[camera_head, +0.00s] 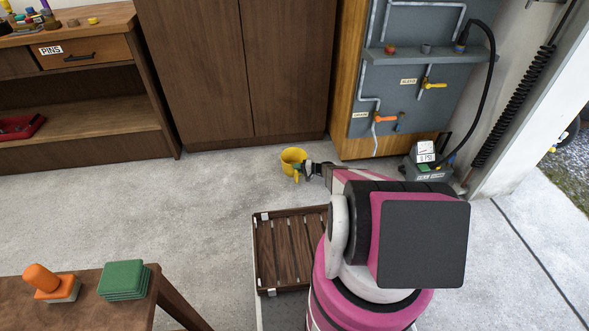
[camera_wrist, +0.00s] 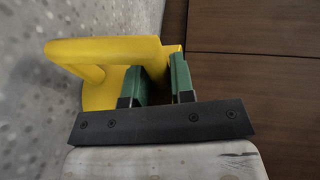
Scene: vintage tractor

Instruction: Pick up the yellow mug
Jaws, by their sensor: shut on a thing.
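The yellow mug (camera_head: 292,158) shows in the head view at the end of my arm, in front of the dark wooden cabinet. In the wrist view the yellow mug (camera_wrist: 105,50) fills the upper left, with a loop-like yellow part at its left. My gripper (camera_head: 303,170) is at the mug's right side in the head view. In the wrist view my gripper's green-padded fingers (camera_wrist: 160,80) are close together against the mug, shut on it. The exact contact is partly hidden between the fingers. I cannot tell the mug's height above the floor.
A brown cabinet (camera_head: 235,70) stands behind the mug. A slatted wooden crate (camera_head: 285,245) is beside my base. A table (camera_head: 90,310) with green and orange items is at lower left. A grey device (camera_head: 428,168) stands at right. Grey floor (camera_head: 200,210) is clear at left.

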